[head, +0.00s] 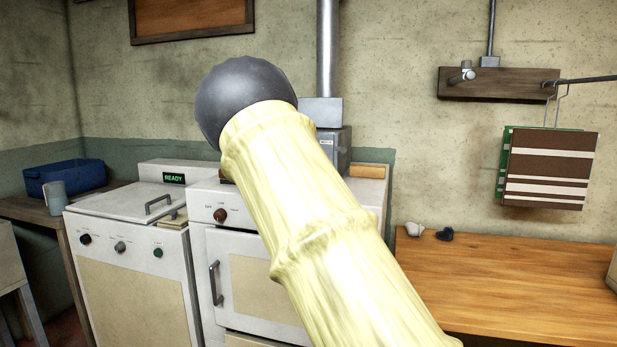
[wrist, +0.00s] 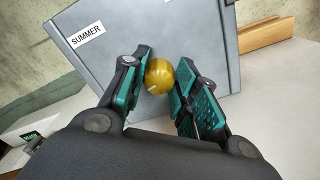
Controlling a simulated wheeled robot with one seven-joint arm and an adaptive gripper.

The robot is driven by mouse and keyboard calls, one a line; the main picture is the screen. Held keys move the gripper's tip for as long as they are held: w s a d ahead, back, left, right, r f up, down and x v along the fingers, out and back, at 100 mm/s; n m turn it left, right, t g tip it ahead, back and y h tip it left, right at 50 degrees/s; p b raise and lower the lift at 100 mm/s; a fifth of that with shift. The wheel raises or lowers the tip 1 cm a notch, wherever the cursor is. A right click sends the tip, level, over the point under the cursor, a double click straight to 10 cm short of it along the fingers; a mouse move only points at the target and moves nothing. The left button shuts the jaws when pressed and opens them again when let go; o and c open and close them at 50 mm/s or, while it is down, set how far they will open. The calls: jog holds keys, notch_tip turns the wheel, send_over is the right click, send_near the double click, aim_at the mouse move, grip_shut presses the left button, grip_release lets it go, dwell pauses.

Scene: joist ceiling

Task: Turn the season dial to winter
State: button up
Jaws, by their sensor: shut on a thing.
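The season dial (wrist: 159,74) is a round gold knob on the face of a grey metal box (wrist: 207,60) in the wrist view. A small pale mark shows on the knob's lower left. A white label reading SUMMER (wrist: 87,34) is at the box's upper left; no winter label is visible. My gripper (wrist: 161,80) has its teal-padded fingers closed on either side of the knob, shut on it. In the head view the grey box (head: 344,150) stands under a vertical pipe, partly behind my pale arm. The arm hides the dial and my gripper there.
A white machine with a READY display (head: 174,178) and a white oven-like unit (head: 212,240) stand left of my arm. A wooden counter (head: 530,285) lies right, with two small stones. Striped cloth (head: 550,165) hangs on the wall. A blue bin (head: 64,179) sits far left.

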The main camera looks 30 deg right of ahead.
jog(key=shift+f+m+b, duration=0.35)
jog(key=shift+m+b, duration=0.55)
jog(key=shift+b, duration=1.45)
jog(key=shift+r+m+b, duration=0.2)
jog(key=shift+m+b, duration=0.2)
jog(key=shift+b, duration=0.4)
jog(key=o, duration=1)
jog(key=v, duration=1.2)
